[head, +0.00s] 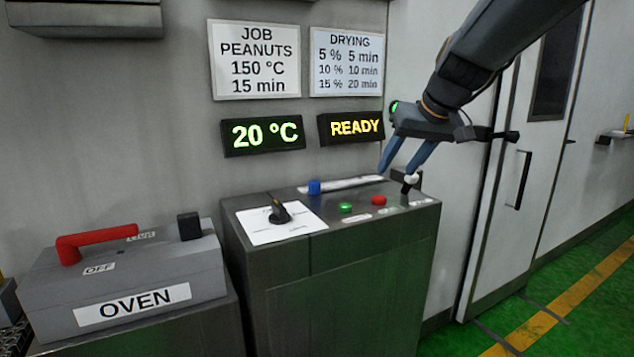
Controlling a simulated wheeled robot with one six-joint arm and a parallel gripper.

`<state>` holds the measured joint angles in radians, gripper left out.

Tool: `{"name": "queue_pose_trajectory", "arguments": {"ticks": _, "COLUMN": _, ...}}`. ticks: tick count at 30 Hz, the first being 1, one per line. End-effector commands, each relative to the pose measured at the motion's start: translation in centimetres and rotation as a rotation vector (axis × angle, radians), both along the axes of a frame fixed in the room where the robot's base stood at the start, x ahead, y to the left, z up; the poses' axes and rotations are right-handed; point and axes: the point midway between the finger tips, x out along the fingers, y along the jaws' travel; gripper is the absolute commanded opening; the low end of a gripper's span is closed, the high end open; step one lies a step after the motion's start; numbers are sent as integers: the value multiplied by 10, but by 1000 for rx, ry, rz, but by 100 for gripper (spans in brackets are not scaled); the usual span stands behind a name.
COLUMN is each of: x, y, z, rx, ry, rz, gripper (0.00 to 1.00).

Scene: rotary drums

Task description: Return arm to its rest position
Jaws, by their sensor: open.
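My gripper (398,166) comes in from the upper right on my dark arm. Its two blue fingers point down and to the left, spread apart with nothing between them. The fingertips are above the right rear of the grey control cabinet (345,280), close to a small white-tipped lever (410,181). I cannot tell whether a finger touches the lever.
An OVEN switch box (130,275) with a red handle (95,242) stands at left. Wall displays read 20 °C (263,135) and READY (351,128), below two signs. A door (530,160) with a handle is at right, beside green floor (590,320). Space left of my gripper is open.

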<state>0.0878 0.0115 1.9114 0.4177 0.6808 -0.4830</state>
Motion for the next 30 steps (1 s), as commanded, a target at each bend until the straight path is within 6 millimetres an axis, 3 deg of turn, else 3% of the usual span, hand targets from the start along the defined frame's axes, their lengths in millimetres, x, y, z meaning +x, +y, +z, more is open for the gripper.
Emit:
{"name": "queue_pose_trajectory", "arguments": {"ticks": 1, "x": -21, "y": 2, "z": -32, "rx": -8, "ry": 65, "rz": -12, "gripper": 46}}
{"name": "queue_pose_trajectory", "arguments": {"ticks": 6, "x": -95, "y": 1, "z": -123, "rx": -48, "ry": 257, "rz": -64, "gripper": 46}}
{"name": "queue_pose_trajectory", "arguments": {"ticks": 9, "x": -147, "y": -1, "z": -170, "rx": -77, "ry": 364, "rz": -90, "gripper": 46}}
{"name": "queue_pose_trajectory", "arguments": {"ticks": 13, "x": -211, "y": -5, "z": -215, "rx": -120, "ry": 481, "rz": -116, "gripper": 46}}
{"name": "queue_pose_trajectory", "arguments": {"ticks": 16, "x": -250, "y": -8, "z": -238, "rx": -147, "ry": 546, "rz": -130, "gripper": 46}}
{"name": "queue_pose_trajectory", "arguments": {"ticks": 20, "x": -280, "y": -9, "z": -253, "rx": -169, "ry": 592, "rz": -138, "gripper": 46}}
{"name": "queue_pose_trajectory", "arguments": {"ticks": 30, "x": -289, "y": -10, "z": -258, "rx": -174, "ry": 606, "rz": -142, "gripper": 46}}
